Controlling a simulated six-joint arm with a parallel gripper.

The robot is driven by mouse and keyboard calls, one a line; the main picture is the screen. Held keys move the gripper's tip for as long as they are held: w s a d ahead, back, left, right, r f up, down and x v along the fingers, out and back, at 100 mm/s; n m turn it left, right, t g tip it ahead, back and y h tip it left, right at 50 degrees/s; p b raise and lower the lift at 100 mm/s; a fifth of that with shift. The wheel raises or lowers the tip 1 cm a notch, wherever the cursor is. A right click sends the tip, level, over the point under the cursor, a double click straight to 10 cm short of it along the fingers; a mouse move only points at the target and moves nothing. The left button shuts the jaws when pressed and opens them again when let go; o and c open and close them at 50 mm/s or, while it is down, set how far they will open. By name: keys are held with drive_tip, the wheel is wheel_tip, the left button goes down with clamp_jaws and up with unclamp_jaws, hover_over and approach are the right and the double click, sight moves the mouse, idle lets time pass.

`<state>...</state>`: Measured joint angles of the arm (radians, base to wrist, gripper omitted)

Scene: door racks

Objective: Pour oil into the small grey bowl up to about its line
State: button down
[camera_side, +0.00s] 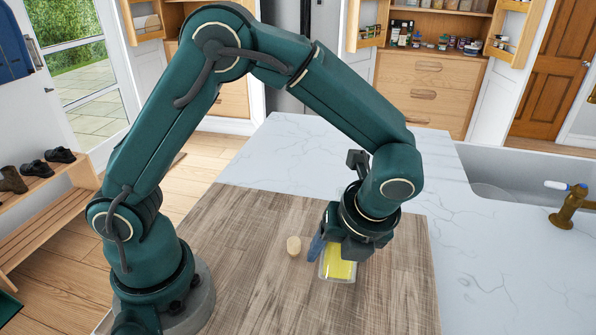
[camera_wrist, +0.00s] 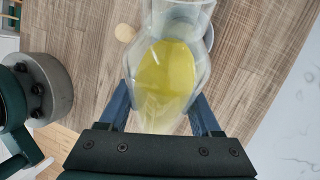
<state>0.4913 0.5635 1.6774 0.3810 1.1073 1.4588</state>
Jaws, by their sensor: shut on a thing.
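My gripper (camera_wrist: 162,98) is shut on a clear bottle (camera_wrist: 143,112) of yellow oil (camera_wrist: 166,72), its blue fingers on either side. The bottle also shows under my gripper in the side view (camera_side: 338,266). In the wrist view its narrower end points to the top of the picture. A pale grey, rounded shape, seemingly the small grey bowl (camera_wrist: 205,36), shows behind that end, partly covered by the clear bottle. Its line and any oil inside cannot be made out. In the side view I cannot pick out the bowl. I cannot tell whether oil is flowing.
A small tan stopper-like piece (camera_side: 294,246) lies on the wooden board (camera_side: 265,215), left of the bottle. The white marble counter (camera_side: 500,255) surrounds the board, with a sink (camera_side: 520,170) and a brass tap (camera_side: 570,207) at right. The board's front right is clear.

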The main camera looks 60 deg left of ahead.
sight(332, 275)
drive_tip(key=shift+s+d+f+g+h, duration=0.1)
drive_tip(key=shift+f+g+h, duration=0.1)
drive_tip(key=shift+f, duration=0.3)
drive_tip(key=shift+s+d+f+g+h, duration=0.1)
drive_tip(key=shift+f+g+h, duration=0.1)
drive_tip(key=shift+f, duration=0.25)
idle(0.5)
drive_tip(key=shift+s+d+r+g+h, duration=0.25)
drive_tip(key=shift+d+r+g+h, duration=0.1)
drive_tip(key=shift+r+g+h, duration=0.2)
idle(1.9)
drive_tip(key=shift+s+d+f+g+h, duration=0.25)
drive_tip(key=shift+g+h, duration=0.3)
drive_tip(key=shift+h, duration=0.1)
idle(1.9)
drive_tip(key=shift+s+d+m+g+h, duration=0.2)
drive_tip(key=shift+d+m+g+h, duration=0.1)
drive_tip(key=shift+h, duration=0.2)
idle(1.1)
